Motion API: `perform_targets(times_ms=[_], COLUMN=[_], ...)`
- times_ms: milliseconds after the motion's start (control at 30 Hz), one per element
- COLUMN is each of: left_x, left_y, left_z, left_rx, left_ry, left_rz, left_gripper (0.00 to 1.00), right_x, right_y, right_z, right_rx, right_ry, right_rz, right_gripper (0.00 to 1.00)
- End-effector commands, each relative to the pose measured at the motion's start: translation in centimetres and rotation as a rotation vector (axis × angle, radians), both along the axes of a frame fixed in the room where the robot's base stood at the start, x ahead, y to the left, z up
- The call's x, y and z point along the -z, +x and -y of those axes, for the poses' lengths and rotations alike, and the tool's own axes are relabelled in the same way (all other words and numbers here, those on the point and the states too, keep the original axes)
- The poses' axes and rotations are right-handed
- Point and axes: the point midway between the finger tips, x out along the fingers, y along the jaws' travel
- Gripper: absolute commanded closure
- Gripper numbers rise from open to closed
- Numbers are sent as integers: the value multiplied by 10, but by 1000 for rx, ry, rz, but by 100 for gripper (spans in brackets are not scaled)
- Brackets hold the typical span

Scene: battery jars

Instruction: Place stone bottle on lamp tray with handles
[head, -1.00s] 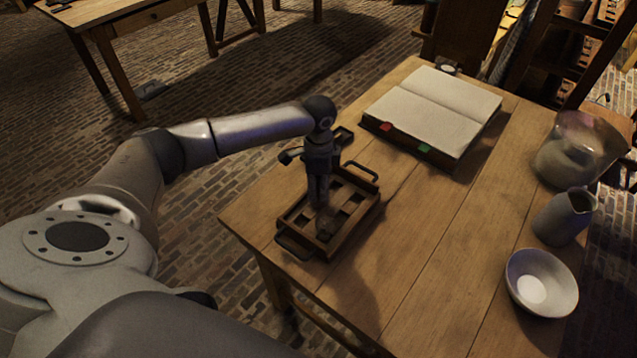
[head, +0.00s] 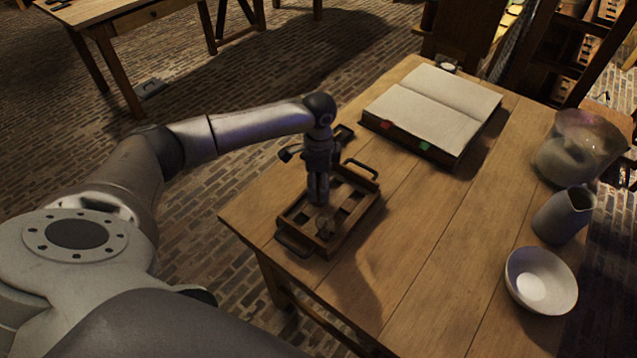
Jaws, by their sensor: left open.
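The wooden lamp tray (head: 350,236) with dark metal handles sits near the left edge of the table. The gripper hides part of the tray's compartments. My right gripper is out of view.
An open book (head: 436,110) lies behind the tray. The table's middle is clear.

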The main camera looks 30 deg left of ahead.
Motion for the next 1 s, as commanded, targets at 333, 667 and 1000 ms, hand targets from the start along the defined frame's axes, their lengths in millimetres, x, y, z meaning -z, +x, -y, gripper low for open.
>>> perform_targets(times_ms=[333,667,1000], left_x=[-70,-113,-116], left_y=[1,1,0], left_z=[0,0,0], left_rx=[-1,-1,-1], left_ry=[0,-1,0], left_rz=[6,1,0], left_gripper=[36,36,36], right_x=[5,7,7], right_y=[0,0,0], right_z=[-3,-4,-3], right_rx=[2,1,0], right_ry=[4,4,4], right_rz=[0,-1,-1], right_gripper=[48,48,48])
